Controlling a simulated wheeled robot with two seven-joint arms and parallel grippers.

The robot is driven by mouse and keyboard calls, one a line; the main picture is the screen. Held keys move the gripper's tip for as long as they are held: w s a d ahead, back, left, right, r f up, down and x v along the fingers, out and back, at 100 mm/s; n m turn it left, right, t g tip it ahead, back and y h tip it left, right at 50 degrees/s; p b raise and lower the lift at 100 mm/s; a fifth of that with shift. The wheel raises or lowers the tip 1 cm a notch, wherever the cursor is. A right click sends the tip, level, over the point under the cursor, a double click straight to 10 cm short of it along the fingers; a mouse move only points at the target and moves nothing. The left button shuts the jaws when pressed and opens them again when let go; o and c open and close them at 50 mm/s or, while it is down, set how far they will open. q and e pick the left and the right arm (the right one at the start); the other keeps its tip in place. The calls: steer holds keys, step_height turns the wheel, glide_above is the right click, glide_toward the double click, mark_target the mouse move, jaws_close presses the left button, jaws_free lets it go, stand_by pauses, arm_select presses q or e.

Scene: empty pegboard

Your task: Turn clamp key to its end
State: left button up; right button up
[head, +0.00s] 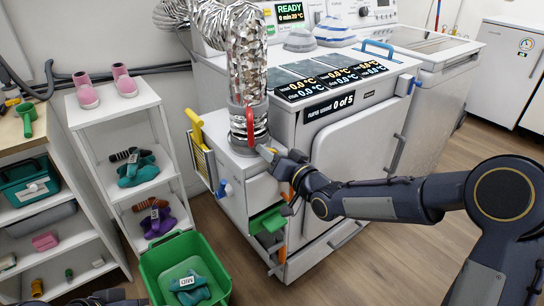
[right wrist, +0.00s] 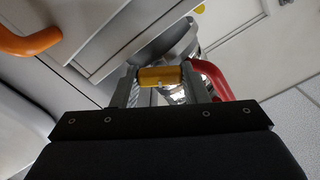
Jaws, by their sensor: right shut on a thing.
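The silver duct (head: 246,60) runs down into a grey clamp collar (head: 238,140) on top of the white machine. A red curved handle (head: 249,126) stands at the collar's front; it also shows in the right wrist view (right wrist: 214,78). My right gripper (head: 267,151) is at the collar's lower right side. In the right wrist view its fingers (right wrist: 160,78) are shut on a small yellow piece, apparently the clamp key (right wrist: 160,76), beside the red handle. The key is hidden in the head view. My left gripper is out of view; only a dark arm part shows at the bottom left.
The machine's panel (head: 330,106) reads "turns used 0 of 5". A green drawer or tray (head: 267,220) juts out below my right gripper. A green bin (head: 150,262) and white shelves (head: 88,135) stand left. Floor is clear at front right.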

steer(key=shift+m, duration=0.4)
steer(key=o, duration=1)
